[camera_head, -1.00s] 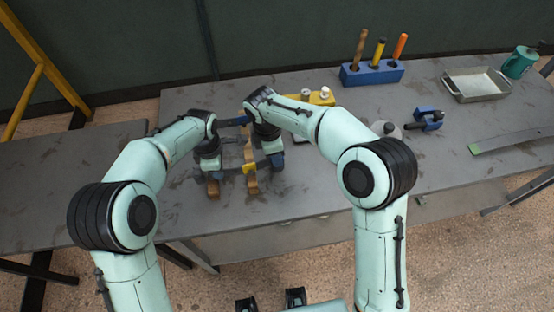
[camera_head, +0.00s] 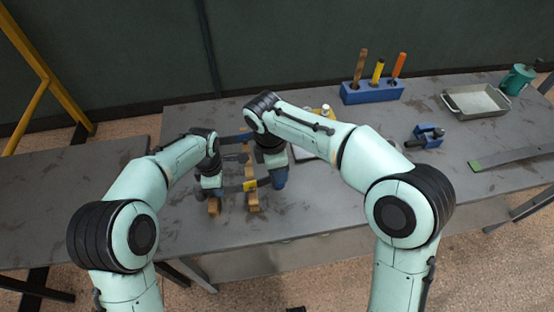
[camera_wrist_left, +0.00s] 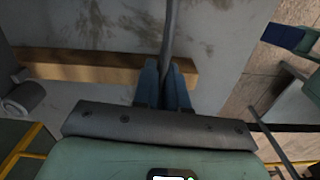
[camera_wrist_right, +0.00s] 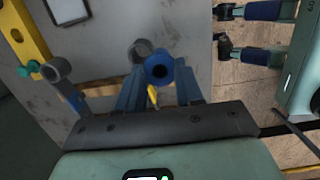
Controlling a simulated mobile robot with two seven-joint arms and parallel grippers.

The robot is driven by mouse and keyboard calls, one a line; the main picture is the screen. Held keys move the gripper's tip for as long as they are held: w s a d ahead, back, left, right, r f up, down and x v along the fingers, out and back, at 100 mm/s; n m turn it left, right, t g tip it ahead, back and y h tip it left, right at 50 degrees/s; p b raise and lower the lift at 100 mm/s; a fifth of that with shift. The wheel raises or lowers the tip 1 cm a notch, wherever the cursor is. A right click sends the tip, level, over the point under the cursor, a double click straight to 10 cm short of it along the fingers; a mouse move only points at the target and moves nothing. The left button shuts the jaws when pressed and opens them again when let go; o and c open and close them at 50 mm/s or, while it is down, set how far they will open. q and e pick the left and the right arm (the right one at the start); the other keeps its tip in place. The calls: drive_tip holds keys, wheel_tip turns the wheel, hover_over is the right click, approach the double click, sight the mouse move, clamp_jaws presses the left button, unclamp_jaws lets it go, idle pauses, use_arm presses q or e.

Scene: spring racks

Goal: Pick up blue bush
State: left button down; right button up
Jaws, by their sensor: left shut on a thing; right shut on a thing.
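The blue bush (camera_wrist_right: 158,68) is a short round tube with a dark bore, between the two fingers of my right gripper (camera_wrist_right: 158,88) in the right wrist view. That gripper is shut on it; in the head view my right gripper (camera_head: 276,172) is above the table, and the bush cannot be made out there. My left gripper (camera_wrist_left: 165,78) is shut on a thin grey bar (camera_wrist_left: 170,35), above a wooden block (camera_wrist_left: 80,65). In the head view my left gripper (camera_head: 211,183) is beside the bar and the wooden blocks.
A blue rack (camera_head: 372,93) with several handled tools stands at the back. A metal tray (camera_head: 476,101), a green mug (camera_head: 517,78) and a blue clamp-like piece (camera_head: 425,136) are at the right. A grey ring (camera_wrist_right: 140,50) lies close behind the blue bush.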

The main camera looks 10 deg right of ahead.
drive_tip(key=s, duration=1.4)
drive_tip(key=shift+s, duration=0.15)
drive_tip(key=o, duration=0.4)
drive_tip(key=shift+c, duration=0.2)
drive_tip(key=c, duration=0.3)
drive_tip(key=shift+c, duration=0.3)
drive_tip(key=shift+r, duration=0.15)
drive_tip(key=shift+r, duration=0.85)
use_arm(q)
drive_tip(key=c, duration=1.1)
unclamp_jaws()
